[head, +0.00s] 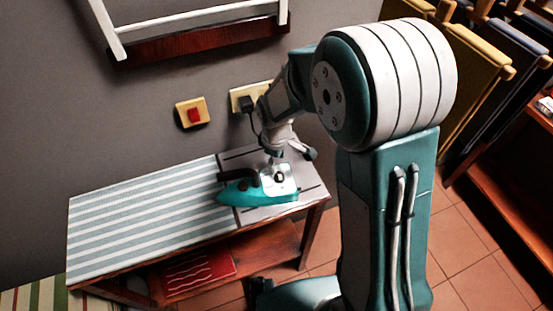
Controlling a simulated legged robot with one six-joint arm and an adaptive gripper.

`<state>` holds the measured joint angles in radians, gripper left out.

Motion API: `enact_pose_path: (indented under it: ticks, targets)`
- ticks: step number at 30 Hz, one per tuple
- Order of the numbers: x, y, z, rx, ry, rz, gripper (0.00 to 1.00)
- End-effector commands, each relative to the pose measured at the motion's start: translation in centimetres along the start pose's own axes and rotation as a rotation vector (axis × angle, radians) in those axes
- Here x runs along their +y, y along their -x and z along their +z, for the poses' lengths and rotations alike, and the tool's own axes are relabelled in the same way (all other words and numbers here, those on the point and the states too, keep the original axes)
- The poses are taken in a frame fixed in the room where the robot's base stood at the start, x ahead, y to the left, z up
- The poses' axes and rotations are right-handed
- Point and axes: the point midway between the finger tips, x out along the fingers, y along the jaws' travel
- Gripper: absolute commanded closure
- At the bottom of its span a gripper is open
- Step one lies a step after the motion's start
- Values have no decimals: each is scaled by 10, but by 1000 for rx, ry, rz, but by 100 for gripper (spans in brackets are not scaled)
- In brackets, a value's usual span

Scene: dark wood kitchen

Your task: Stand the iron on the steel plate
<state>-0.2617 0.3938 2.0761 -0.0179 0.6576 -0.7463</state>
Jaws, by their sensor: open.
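The teal iron (245,193) is at the right part of the ironing table, its pointed tip to the left and its dark handle (238,177) on top. It looks lying lengthwise, not upright on its heel. Its tip is by the edge of the striped cover and its rear is over the grey steel plate (312,190) at the table's right end. My gripper (279,168) is open, pointing down right above or at the iron's rear. My wrist and a pale part hide some of this spot, so contact cannot be told.
The blue-striped cover (140,217) fills the table's left and middle and is bare. Behind are a wall socket with a plug (245,100), a red switch (194,115) and a wall rack (190,40). A red cloth (198,273) lies on the lower shelf. Folded chairs (490,80) stand right.

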Motion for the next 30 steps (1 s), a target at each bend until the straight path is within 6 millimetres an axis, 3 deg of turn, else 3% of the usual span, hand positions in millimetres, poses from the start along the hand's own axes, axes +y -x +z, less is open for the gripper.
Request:
enact_pose_path:
  ticks: [10, 24, 30]
  targets:
    - [1, 13, 0, 4, -1, 3, 32]
    - [1, 107, -1, 5, 0, 4, 32]
    - [1, 129, 0, 3, 0, 2, 32]
